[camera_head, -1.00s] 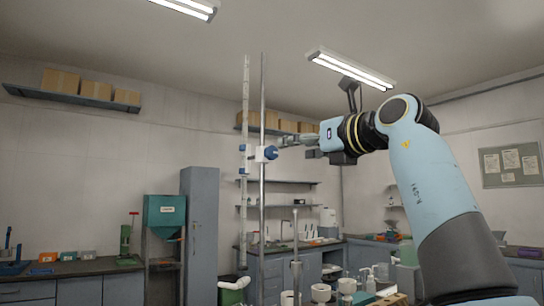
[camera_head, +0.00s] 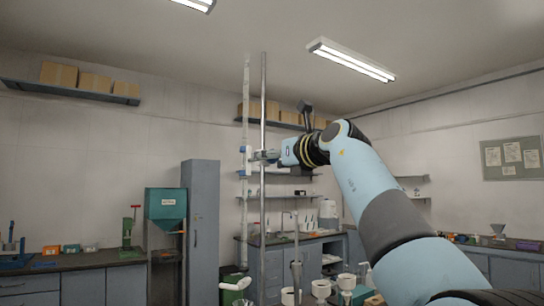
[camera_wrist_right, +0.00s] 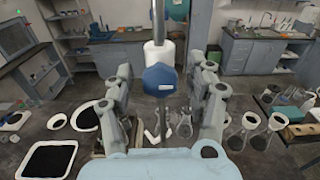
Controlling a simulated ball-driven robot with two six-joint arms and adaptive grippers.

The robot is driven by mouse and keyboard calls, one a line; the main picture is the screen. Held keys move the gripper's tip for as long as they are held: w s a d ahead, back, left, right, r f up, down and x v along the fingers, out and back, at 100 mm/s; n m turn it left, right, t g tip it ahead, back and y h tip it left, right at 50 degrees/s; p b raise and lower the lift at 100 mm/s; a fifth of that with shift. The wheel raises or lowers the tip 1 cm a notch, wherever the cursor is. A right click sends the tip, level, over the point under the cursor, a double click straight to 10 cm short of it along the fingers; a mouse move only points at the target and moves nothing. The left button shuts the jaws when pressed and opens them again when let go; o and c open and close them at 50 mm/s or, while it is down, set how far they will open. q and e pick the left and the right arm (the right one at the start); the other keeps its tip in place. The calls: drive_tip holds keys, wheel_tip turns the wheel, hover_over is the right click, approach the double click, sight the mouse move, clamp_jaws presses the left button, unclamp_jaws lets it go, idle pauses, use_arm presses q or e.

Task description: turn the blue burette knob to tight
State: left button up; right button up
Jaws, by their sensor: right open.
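The blue knob (camera_wrist_right: 165,79) faces the right wrist camera, with a small white mark on its front. My right gripper (camera_wrist_right: 163,90) is open, with one finger on each side of the knob. Gaps show between the fingers and the knob. In the head view the right gripper (camera_head: 270,156) is at the clamp height. My left gripper is not in view.
Below the gripper, the wrist view shows a bench with a black-filled tray (camera_wrist_right: 48,160), round dishes and several glass flasks (camera_wrist_right: 238,137). In the head view a grey cabinet (camera_head: 201,220) and a teal hopper (camera_head: 165,207) stand to the left.

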clamp_jaws()
drive_tip(key=shift+m+p, duration=0.7)
drive_tip(key=shift+p, duration=0.2)
unclamp_jaws()
drive_tip(key=shift+s+d, duration=0.1)
drive_tip(key=v, duration=1.1)
drive_tip(key=shift+s+d, duration=0.25)
drive_tip(key=shift+s, duration=0.05)
